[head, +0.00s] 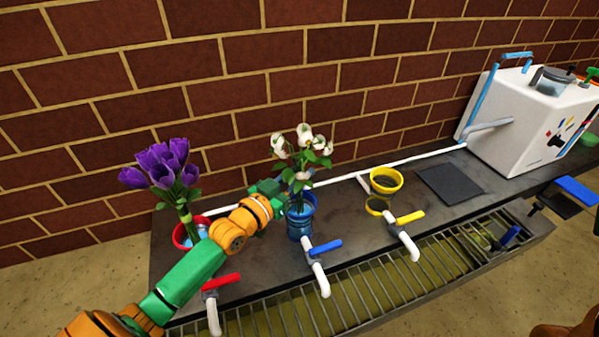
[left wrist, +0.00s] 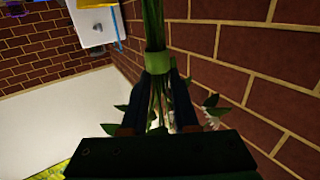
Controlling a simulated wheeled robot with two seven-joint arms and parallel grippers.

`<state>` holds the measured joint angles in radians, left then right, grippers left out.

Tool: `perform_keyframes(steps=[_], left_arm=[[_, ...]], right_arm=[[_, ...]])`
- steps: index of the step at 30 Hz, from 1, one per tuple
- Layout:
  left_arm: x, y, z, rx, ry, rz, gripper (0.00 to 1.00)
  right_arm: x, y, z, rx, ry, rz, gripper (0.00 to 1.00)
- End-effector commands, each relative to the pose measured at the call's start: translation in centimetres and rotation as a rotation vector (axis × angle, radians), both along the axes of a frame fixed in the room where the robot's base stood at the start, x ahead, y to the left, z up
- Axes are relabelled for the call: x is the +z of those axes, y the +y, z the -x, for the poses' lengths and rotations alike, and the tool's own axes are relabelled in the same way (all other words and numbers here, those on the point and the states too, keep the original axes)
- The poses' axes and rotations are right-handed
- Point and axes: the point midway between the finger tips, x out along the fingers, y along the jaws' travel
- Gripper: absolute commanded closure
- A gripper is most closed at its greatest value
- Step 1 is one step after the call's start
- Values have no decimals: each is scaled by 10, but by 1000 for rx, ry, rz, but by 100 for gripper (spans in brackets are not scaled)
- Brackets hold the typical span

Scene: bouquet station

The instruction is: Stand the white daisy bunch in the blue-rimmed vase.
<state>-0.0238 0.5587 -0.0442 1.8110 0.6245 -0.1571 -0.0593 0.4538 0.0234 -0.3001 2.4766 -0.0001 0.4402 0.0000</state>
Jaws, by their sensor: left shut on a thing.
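The white daisy bunch (head: 303,152) stands nearly upright over the blue-rimmed vase (head: 300,218) in the head view. Its lower stems appear to go down into the vase mouth; how deep I cannot tell. My left gripper (head: 278,188) reaches in from the left, just above the vase rim. In the left wrist view, the left gripper (left wrist: 160,92) is shut on the daisy stems (left wrist: 153,22), close to their green band (left wrist: 157,61). The blossoms are mostly hidden behind the gripper there. My right gripper is not in view.
Purple flowers (head: 165,165) stand in a red-rimmed vase (head: 181,238) at left, beside my arm. A yellow-rimmed vase (head: 385,181) stands to the right. Taps with red, blue (head: 323,247) and yellow levers line the front edge. A dark pad (head: 450,184) and white machine (head: 530,115) are farther right.

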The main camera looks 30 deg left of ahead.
Motion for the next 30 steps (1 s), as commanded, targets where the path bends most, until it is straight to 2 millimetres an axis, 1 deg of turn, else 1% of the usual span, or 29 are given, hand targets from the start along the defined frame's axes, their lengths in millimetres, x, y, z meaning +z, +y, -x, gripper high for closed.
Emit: perform_keyframes(steps=[8, 30], left_arm=[[0, 0, 0, 0, -2, 0, 100], [-9, 0, 0, 0, -2, 0, 100]], right_arm=[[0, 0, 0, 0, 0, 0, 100], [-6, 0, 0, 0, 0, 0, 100]])
